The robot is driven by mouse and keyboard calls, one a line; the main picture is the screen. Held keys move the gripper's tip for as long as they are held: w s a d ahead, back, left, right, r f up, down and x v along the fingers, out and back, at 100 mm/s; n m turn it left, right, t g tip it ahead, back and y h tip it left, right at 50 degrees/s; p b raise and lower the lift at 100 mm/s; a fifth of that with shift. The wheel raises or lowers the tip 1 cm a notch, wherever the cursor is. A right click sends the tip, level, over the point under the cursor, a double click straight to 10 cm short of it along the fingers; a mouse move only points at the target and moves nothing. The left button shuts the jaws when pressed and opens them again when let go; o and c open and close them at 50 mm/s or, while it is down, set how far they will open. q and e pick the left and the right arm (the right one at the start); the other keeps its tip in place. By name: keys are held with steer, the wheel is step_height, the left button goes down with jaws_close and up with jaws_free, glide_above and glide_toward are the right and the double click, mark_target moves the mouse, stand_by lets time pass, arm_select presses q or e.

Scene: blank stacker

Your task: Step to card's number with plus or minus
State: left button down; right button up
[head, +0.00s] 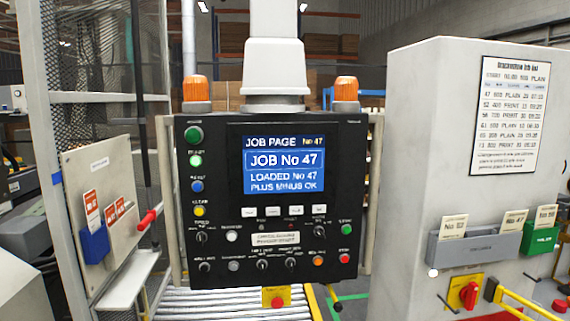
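A black control panel (215,135) stands upright in the middle. Its blue screen (284,163) reads JOB PAGE No 47, JOB No 47, LOADED No 47 and PLUS MINUS OK. A row of several small white keys (272,211) sits under the screen; their labels are too small to read. A cream card (453,226) stands at the left of the grey holder (465,249); its number looks like 52 or 53, but I cannot tell. A second card (515,220) seems to read No 47. A third card (545,216) stands in the green holder (540,240). Neither gripper is in view.
A printed job list (504,115) hangs on the pale cabinet (420,130) at right. A red rotary switch (468,293) and yellow rail (530,305) are below. Rollers (225,303) run under the panel. A mesh guard (90,60) and red handle (148,219) stand left.

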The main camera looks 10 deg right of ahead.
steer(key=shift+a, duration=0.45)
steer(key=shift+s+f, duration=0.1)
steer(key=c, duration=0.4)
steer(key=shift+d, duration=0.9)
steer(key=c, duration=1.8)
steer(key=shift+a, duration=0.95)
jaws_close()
